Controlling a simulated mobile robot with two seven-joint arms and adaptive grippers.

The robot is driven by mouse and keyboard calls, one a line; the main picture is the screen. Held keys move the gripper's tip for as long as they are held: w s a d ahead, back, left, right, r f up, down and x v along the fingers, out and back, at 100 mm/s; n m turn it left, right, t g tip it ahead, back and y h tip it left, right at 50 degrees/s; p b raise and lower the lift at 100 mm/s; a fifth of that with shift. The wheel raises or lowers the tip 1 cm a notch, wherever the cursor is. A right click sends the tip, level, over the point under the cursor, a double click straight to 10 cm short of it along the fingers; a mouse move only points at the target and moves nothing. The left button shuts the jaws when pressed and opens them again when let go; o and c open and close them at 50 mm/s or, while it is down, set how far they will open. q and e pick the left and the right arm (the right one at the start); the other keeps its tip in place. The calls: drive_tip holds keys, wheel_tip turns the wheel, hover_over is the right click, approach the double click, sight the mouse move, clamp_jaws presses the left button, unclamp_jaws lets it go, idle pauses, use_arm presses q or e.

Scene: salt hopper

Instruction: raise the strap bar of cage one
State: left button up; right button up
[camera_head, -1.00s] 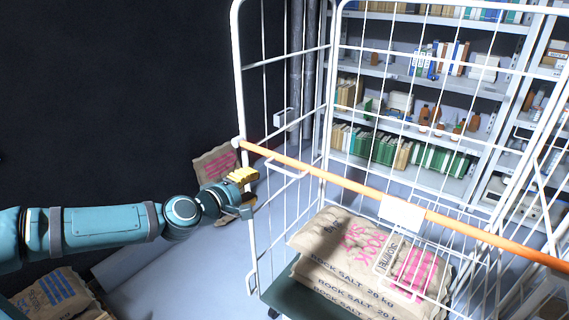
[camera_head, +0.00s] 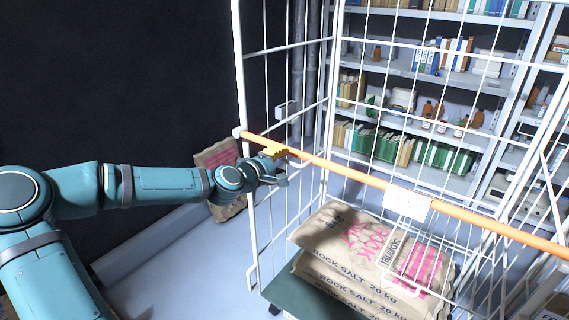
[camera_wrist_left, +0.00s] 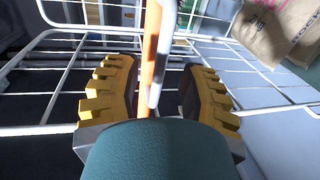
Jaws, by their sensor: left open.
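The orange strap bar (camera_head: 340,173) runs across the front of the white wire cage (camera_head: 243,80), from its left post down to the lower right. A white label (camera_head: 407,204) hangs on it. My left gripper (camera_head: 280,166) is at the bar near its left end. In the left wrist view the open yellow-padded fingers (camera_wrist_left: 158,88) stand on either side of the bar (camera_wrist_left: 152,50), with gaps visible on both sides. A white rod (camera_wrist_left: 168,40) also lies between the fingers, beside the bar. My right gripper is not in view.
Rock salt sacks (camera_head: 350,258) are stacked on the cage's dark base (camera_head: 290,292). Another sack (camera_head: 222,160) leans at the dark wall behind the arm. Shelves (camera_head: 400,115) with books and bottles stand behind the cage.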

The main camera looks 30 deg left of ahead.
use_arm(q)
drive_tip(key=shift+x, duration=1.25)
drive_tip(key=shift+c, duration=0.4)
clamp_jaws()
